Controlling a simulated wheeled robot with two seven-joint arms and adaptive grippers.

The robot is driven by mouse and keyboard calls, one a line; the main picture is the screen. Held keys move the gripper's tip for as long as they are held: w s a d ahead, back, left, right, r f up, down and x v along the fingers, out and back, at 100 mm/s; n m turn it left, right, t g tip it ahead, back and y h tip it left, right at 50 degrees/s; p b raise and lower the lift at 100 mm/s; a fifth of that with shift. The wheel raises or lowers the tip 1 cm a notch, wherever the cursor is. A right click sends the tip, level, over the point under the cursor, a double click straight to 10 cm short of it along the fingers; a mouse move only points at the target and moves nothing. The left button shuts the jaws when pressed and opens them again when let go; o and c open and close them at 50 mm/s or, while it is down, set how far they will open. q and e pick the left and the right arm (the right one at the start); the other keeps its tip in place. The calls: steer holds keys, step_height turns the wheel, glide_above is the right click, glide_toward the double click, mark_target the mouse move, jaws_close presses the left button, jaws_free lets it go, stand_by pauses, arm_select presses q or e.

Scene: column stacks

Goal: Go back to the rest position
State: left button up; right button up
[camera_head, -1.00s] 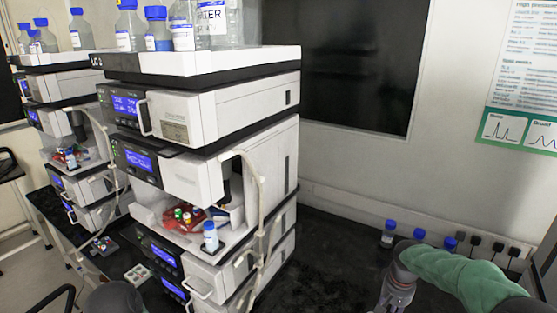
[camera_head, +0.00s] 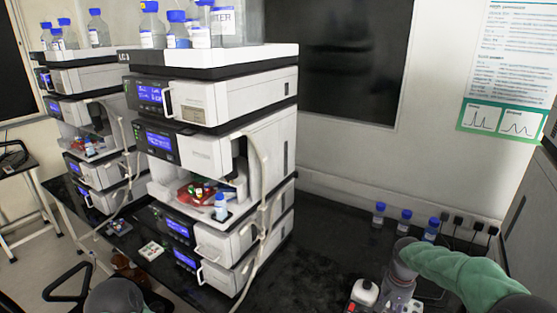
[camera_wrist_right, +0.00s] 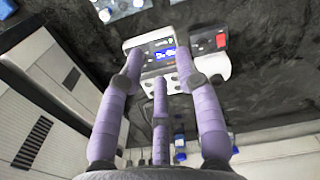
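My right arm, in a green sleeve, comes in from the right in the head view. Its gripper (camera_head: 390,300) points down over the dark bench, partly cut off by the bottom edge. In the right wrist view the purple fingers of the gripper (camera_wrist_right: 160,70) are spread apart with nothing between them. A small white device (camera_wrist_right: 152,44) with a lit blue display lies beyond the fingertips; I cannot tell whether they touch it. My left gripper is out of view; only a rounded green part of my left arm shows at the bottom left of the head view.
A tall column stack (camera_head: 225,105) stands left of my right arm, with bottles on top and a hose down its front. A second stack (camera_head: 90,120) is behind it. Blue-capped bottles (camera_head: 404,222) stand near the wall. The dark bench (camera_head: 325,255) between is mostly clear.

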steer(key=s+a+f+y, duration=0.1)
steer(key=s+a+f, duration=0.2)
steer(key=f, duration=0.3)
steer(key=s+a+f+y, duration=0.1)
steer(key=s+a+f, duration=0.2)
steer(key=a+f, duration=0.2)
steer(key=s+a+f+n+y, duration=0.1)
steer(key=s+a+f, duration=0.2)
steer(key=a+f, duration=0.2)
step_height(320, 180, down, 3)
steer(key=shift+f, duration=0.15)
steer(key=s+a+f+m+y, duration=0.1)
steer(key=s+a+f, duration=0.3)
steer(key=s, duration=0.5)
steer(key=s+a+f, duration=0.4)
steer(key=s, duration=0.4)
arm_select(q)
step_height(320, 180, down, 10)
steer(key=b, duration=1)
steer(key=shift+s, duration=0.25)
arm_select(e)
step_height(320, 180, down, 8)
steer(key=w+a+n, duration=0.1)
steer(key=a, duration=0.1)
steer(key=shift+f, duration=0.25)
steer(key=shift+d, duration=0.1)
